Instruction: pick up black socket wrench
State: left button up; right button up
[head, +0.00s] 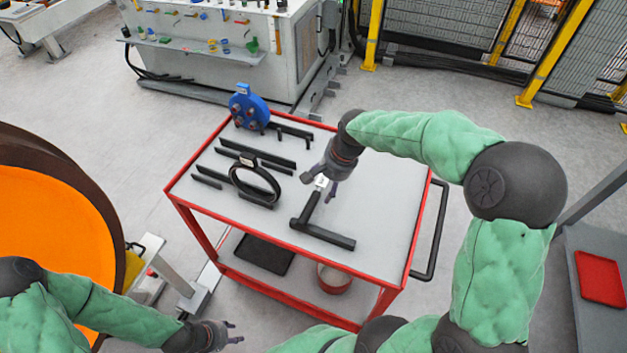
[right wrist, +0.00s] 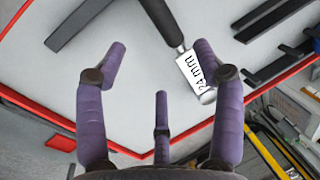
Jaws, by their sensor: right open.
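The black socket wrench (head: 309,208) lies on the cart's top, with a white label at its far end. In the right wrist view the label on the wrench (right wrist: 195,72) reads 24 mm, beside a round metal end. My right gripper (head: 325,184) is open and empty, right at the labelled end. In the right wrist view the right gripper's fingers (right wrist: 158,85) are spread, with the labelled end near the right-hand finger. A dark bar (head: 325,236) meets the wrench's near end. My left gripper (head: 238,333) is open and empty, low and left of the cart.
The red-rimmed cart (head: 205,222) also carries several dark bars (head: 262,158), a black ring (head: 256,184) and a blue part (head: 248,105). A black handle (head: 433,235) is on its right side. The cart top right of the wrench is clear. An orange wheel (head: 50,220) stands left.

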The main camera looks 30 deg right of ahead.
aim_at(317, 198)
jog(key=x, duration=0.2)
jog(key=b+x, duration=0.1)
jog(key=x, duration=0.1)
jog(key=b+x, duration=0.1)
jog(key=x, duration=0.1)
jog(key=shift+w+f, duration=0.2)
jog(key=shift+w, duration=0.25)
jog(key=b+x, duration=0.2)
jog(key=x, duration=0.3)
jog(key=shift+s+f, duration=0.1)
jog(key=shift+s, duration=0.05)
pick_arm(q)
jog(key=f, duration=0.2)
jog(key=w+f, duration=0.1)
jog(key=f, duration=0.1)
jog(key=shift+f, duration=0.25)
pick_arm(e)
grip_shut()
